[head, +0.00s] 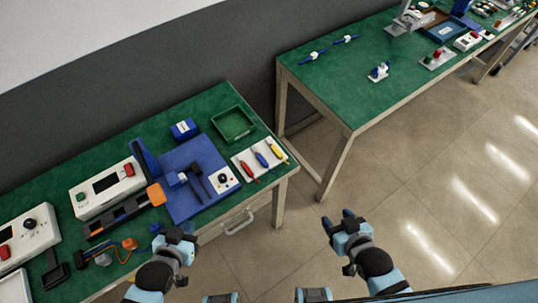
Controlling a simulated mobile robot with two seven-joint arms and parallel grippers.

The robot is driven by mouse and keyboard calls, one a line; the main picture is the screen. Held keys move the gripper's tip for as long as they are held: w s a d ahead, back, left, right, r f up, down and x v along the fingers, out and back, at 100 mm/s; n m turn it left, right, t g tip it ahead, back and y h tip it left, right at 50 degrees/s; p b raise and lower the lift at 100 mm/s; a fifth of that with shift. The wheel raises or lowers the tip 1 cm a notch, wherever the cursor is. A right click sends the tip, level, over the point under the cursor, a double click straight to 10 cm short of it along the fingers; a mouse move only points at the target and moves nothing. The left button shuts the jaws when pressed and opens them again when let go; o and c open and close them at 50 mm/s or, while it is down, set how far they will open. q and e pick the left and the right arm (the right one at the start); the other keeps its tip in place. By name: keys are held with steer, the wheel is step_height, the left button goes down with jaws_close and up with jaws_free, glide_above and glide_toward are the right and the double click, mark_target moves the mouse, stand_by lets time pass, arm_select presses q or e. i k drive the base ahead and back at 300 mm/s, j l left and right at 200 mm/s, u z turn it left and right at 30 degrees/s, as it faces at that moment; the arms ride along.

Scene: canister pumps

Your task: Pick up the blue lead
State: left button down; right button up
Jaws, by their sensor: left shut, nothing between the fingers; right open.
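The blue lead (262,160) lies on a white tray (240,162) at the front right of the near green bench, between a red lead (247,170) and a yellow lead (277,151). My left gripper (172,231) is shut and empty at the bench's front edge, to the left of and nearer than the tray. My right gripper (338,218) is open and empty over the floor, to the right of and nearer than the bench corner. Neither gripper touches the blue lead.
A blue mat (180,208) with dark tools and a small white box with a black knob (223,180) lies left of the tray. A green bin (233,124) stands behind the tray. A second green bench (345,90) stands beyond a gap.

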mark_target(261, 159)
steer(key=i+l, duration=0.2)
steer(key=l, duration=0.2)
steer(key=i+l+u, duration=0.15)
steer(key=l, duration=0.2)
steer(key=i+l, duration=0.25)
steer(key=l, duration=0.15)
steer(key=u, duration=1.4)
steer(key=l, duration=0.1)
